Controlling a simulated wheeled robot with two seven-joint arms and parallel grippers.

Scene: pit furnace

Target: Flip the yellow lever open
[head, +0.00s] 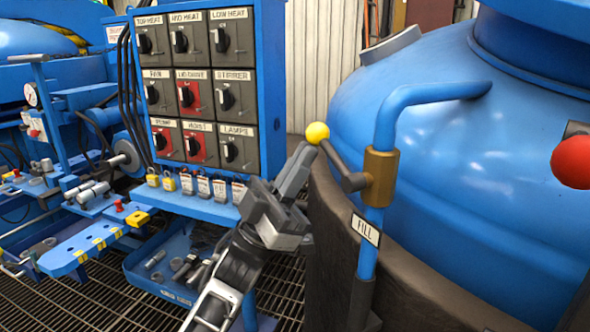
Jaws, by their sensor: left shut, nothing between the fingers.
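The yellow lever is a dark bar with a yellow ball knob (317,132) on its end. Its bar (345,168) runs down to the right from the knob to a brass valve body (380,178) on a blue pipe (402,110). My left gripper (302,152) comes up from the bottom middle. It is shut and holds nothing. Its fingertips are just below and left of the yellow knob; I cannot tell whether they touch it. My right gripper is not in view.
A blue panel of labelled switches (200,85) stands at the left, with padlocks (203,187) hanging below it. A large blue vessel (470,150) fills the right. A red knob (573,162) is at the right edge. A FILL label (366,229) is on the pipe.

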